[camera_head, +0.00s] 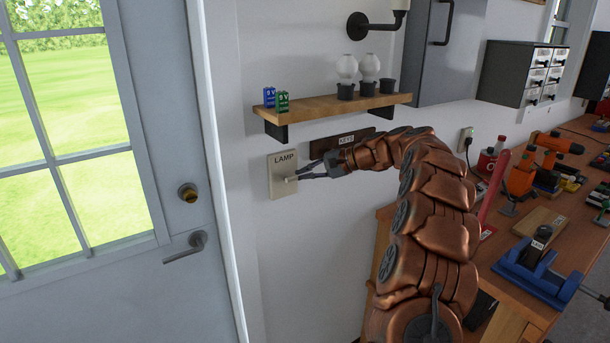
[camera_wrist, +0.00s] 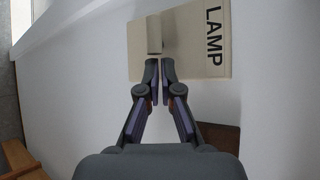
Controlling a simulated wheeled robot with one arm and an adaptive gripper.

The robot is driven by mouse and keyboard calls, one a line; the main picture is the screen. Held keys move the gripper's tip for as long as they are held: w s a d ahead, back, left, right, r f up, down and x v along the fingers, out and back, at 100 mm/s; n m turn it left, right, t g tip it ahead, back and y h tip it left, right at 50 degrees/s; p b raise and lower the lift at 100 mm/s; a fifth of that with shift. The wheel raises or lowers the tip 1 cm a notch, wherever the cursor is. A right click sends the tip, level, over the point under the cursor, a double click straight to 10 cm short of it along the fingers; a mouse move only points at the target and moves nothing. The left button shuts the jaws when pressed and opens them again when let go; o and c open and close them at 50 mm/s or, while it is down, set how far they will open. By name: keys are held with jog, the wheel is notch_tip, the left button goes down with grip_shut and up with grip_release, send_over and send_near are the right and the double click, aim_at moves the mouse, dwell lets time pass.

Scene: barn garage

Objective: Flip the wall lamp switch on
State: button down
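The lamp switch is a beige wall plate (camera_head: 281,187) marked LAMP, beside the door frame under the shelf. Its small toggle lever (camera_head: 291,179) sits in the lower half of the plate and appears tilted down. In the wrist view the plate (camera_wrist: 196,60) is turned sideways, with the lever (camera_wrist: 154,34) just beyond the fingertips. My gripper (camera_head: 299,172) is at the plate's right side, close to the lever. In the wrist view its fingertips (camera_wrist: 160,72) are together with nothing between them. I cannot tell whether they touch the lever.
A wooden shelf (camera_head: 340,106) with batteries and small lamps is above the switch. A KEYS board (camera_head: 345,138) is just behind my wrist. The door (camera_head: 180,120) with its handle (camera_head: 187,247) is at left. A cluttered workbench (camera_head: 480,260) is at right.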

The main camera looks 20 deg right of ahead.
jog(key=shift+r, duration=0.25)
jog(key=shift+d+r+p, duration=0.1)
jog(key=shift+r+p, duration=0.1)
jog(key=shift+p, duration=0.1)
jog(key=s+d+r+p, duration=0.3)
jog(key=d+r+p, duration=0.2)
jog(key=d+r, duration=0.1)
jog(key=shift+d, duration=0.25)
jog(key=shift+s, duration=0.1)
